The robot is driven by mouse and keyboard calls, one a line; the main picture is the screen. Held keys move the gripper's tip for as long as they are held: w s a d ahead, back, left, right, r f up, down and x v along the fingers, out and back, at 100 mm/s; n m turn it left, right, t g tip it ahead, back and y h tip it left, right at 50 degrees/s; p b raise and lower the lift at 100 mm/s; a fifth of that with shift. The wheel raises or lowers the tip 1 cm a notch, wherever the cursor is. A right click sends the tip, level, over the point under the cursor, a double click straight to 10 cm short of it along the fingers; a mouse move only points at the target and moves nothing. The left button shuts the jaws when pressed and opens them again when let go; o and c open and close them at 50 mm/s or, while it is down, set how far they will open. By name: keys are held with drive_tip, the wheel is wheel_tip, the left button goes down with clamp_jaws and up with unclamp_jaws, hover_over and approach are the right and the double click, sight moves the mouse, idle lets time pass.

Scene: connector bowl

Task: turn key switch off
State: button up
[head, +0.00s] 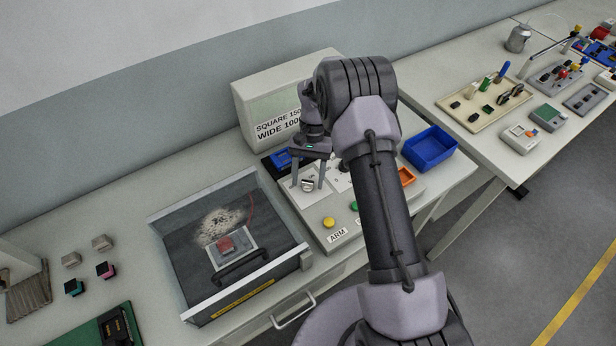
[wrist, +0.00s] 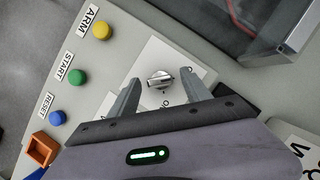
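The key switch (wrist: 160,79) is a silver rotary knob on a white plate of the control panel. In the wrist view it lies between and just beyond my open fingertips. My gripper (wrist: 158,84) points at the panel with its two fingers spread on either side of the knob, and nothing is held. In the head view my gripper (head: 308,188) hangs over the panel with the silver knob (head: 308,185) between its fingertips. Whether a finger touches the knob I cannot tell. The plate's lettering is partly hidden; an "O" shows near the knob.
A yellow ARM button (wrist: 101,30), a green START button (wrist: 77,77) and a blue RESET button (wrist: 57,117) line the panel. A clear-sided box (head: 300,258) stands left of it. A blue bin (head: 430,150) and an orange tray (head: 406,176) lie to the right.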

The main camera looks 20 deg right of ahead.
drive_tip(key=shift+r, duration=0.1)
drive_tip(key=p+v, duration=0.4)
drive_tip(key=v, duration=1.3)
drive_tip(key=shift+r, duration=0.2)
drive_tip(key=s+a+r+n+t+b, duration=0.1)
drive_tip(key=s+a+r+t+b, duration=0.1)
drive_tip(key=s+r+b, duration=0.3)
drive_tip(key=s+a+r+t+b, duration=0.2)
drive_tip(key=s+r+t+b, duration=0.1)
drive_tip(key=s+r, duration=0.35)
drive_tip(key=s+a+f+t+b, duration=0.1)
drive_tip(key=s+f+t+b, duration=0.1)
drive_tip(key=s, duration=0.8)
drive_tip(key=s+a+f+t+b, duration=0.2)
drive_tip(key=s+f+t+b, duration=0.1)
drive_tip(key=s, duration=0.7)
drive_tip(key=shift+s+f+b, duration=0.2)
drive_tip(key=shift+f+b, duration=0.25)
drive_tip(key=shift+b, duration=0.2)
